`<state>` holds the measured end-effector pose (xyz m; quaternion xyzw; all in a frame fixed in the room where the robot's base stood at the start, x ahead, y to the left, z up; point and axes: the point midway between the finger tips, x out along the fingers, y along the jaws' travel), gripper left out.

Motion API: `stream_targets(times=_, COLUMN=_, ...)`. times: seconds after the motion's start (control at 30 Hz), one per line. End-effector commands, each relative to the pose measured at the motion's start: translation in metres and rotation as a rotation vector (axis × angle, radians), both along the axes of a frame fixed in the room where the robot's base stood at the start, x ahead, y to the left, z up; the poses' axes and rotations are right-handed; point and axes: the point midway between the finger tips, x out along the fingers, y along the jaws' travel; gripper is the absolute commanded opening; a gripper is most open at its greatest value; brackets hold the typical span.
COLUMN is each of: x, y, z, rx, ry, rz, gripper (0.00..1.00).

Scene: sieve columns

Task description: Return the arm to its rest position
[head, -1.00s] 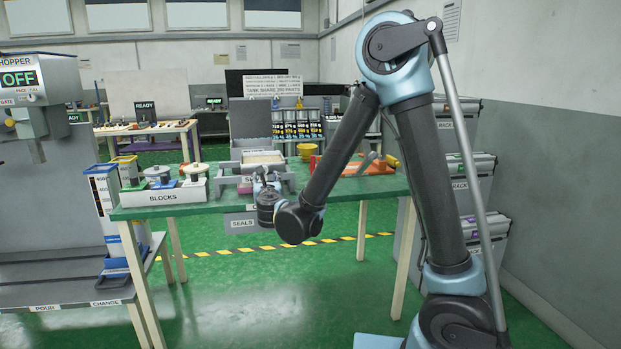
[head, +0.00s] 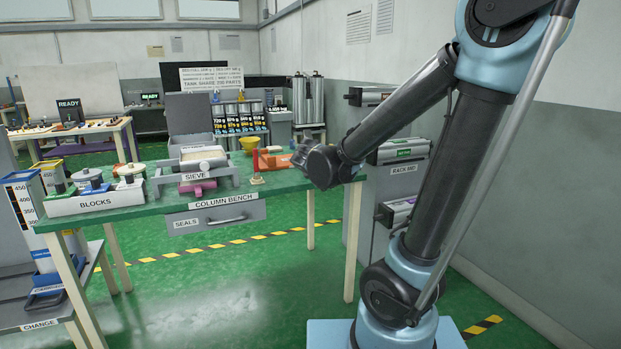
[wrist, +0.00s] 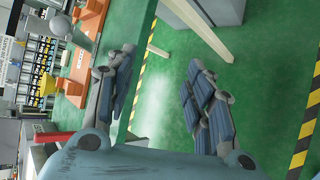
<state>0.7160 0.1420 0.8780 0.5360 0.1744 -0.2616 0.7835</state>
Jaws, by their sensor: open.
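My gripper (wrist: 163,92) shows in the wrist view with its two padded fingers spread wide apart. The fingers are mostly hidden behind the wrist there.
The green bench carries a sieve (head: 196,177), a white blocks tray (head: 97,203), a yellow bowl (head: 249,143) and an orange item (head: 275,160). Grey rack units (head: 402,150) stand by the right wall. Open green floor lies in front.

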Motion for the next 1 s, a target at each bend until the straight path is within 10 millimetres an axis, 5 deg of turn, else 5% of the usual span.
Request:
stream_targets(times=0.2, x=-0.049, y=-0.074, z=-0.021, rx=0.249, ry=0.09, rz=-0.288, gripper=0.48)
stream_targets(times=0.5, x=-0.132, y=-0.135, z=-0.054, rx=0.579, ry=0.189, rz=-0.693, gripper=0.48)
stream_targets(times=0.73, x=-0.2, y=-0.153, z=-0.081, rx=0.82, ry=0.249, rz=-1.011, gripper=0.48)
stream_targets(times=1.0, x=-0.264, y=-0.149, z=-0.107, rx=1.058, ry=0.306, rz=-1.339, gripper=0.48)
